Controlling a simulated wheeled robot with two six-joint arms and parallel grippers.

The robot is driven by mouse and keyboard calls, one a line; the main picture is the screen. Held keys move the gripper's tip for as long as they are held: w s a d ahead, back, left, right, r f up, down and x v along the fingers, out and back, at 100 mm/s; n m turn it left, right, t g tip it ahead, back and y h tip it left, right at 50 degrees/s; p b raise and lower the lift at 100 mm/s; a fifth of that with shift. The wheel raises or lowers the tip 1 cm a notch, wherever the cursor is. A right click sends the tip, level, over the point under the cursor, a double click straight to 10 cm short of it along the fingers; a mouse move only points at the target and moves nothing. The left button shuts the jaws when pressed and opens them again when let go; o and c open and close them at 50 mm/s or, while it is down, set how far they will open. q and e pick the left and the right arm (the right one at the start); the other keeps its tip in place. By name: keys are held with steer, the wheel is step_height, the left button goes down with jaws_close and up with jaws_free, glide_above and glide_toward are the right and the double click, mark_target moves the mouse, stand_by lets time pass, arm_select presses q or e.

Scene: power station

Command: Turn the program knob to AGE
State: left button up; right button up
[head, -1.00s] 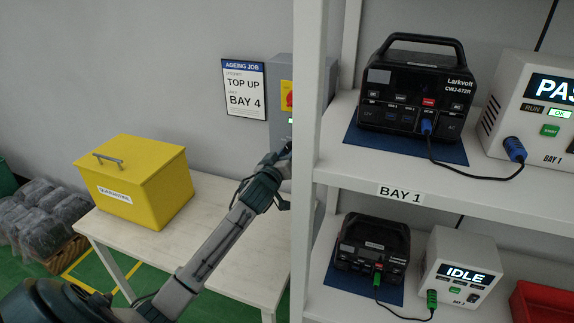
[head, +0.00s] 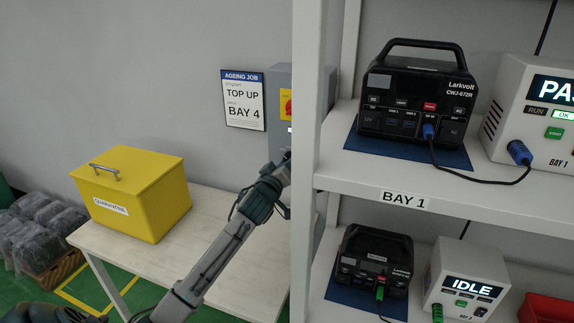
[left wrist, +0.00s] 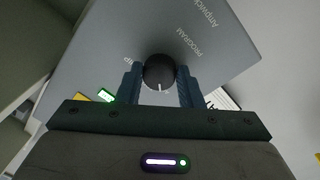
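The program knob (left wrist: 159,72) is round and black with a white pointer line. In the left wrist view it sits on the grey face of a cabinet (left wrist: 95,62), under printed lettering that includes "PROGRAM". My right gripper is not in view.
A sign (head: 243,100) on the wall reads "AGEING JOB, program TOP UP, BAY 4". A white shelf post (head: 305,160) stands close right of my left gripper. A yellow box (head: 135,195) is on the table (head: 160,258). The shelf (head: 350,175) holds black power stations and testers.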

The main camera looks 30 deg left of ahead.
arm_select(q)
steer(key=o, duration=0.4)
steer(key=shift+o, duration=0.2)
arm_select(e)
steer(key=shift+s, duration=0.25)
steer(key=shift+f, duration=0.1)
arm_select(q)
steer(key=b+v, duration=0.3)
steer(key=v, duration=0.8)
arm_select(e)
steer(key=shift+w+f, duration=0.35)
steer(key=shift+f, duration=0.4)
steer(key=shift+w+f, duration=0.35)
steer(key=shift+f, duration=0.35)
arm_select(q)
steer(key=shift+f, duration=0.1)
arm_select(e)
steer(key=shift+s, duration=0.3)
